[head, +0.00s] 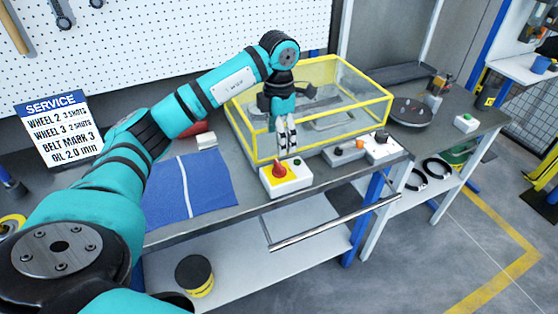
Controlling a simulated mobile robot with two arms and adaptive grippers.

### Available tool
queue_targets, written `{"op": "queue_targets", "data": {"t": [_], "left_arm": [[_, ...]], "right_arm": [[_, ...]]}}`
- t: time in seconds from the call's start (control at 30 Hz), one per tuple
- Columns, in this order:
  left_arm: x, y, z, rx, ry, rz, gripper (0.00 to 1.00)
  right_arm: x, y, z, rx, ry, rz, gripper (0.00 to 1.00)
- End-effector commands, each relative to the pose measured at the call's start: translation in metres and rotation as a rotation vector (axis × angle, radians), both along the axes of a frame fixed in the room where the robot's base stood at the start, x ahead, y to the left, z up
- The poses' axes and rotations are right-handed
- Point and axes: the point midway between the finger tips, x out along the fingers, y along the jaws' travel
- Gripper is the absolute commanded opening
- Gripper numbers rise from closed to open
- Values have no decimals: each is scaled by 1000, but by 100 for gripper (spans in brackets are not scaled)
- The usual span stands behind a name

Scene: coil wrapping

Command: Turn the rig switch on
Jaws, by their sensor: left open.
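A white switch box (296,184) with a yellow face and a red knob (279,169) stands at the bench's front edge, in front of the yellow-framed clear guard; it looks like the rig switch. The knob's exact setting is too small to tell. My left gripper (288,150) points down just above and behind the knob, close to the guard's front wall. It is open, with nothing visible between its fingers. Whether a fingertip touches the knob cannot be told. My right gripper is out of view.
The yellow-framed guard (357,115) stands behind the switch box. A blue cloth (205,185) lies left on the bench. A green-button box (466,123) is far right.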

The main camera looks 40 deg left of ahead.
Motion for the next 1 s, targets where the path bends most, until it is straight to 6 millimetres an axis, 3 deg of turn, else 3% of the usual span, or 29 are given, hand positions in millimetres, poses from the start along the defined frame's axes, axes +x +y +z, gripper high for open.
{"op": "queue_targets", "data": {"t": [0.2, 0.43, 0.6, 0.87, 1.0], "left_arm": [[-1, -1, -46, -1, 5, 0, 73], [-1, -1, -82, -2, 2, 0, 73], [0, 0, -93, -1, 1, 0, 73], [0, -1, -95, -2, -1, -1, 73], [0, -1, -95, -2, -1, -1, 57]], "right_arm": [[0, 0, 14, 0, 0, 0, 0], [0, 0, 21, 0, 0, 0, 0], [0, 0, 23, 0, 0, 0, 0], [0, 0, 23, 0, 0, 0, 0], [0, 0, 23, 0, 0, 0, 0]]}}
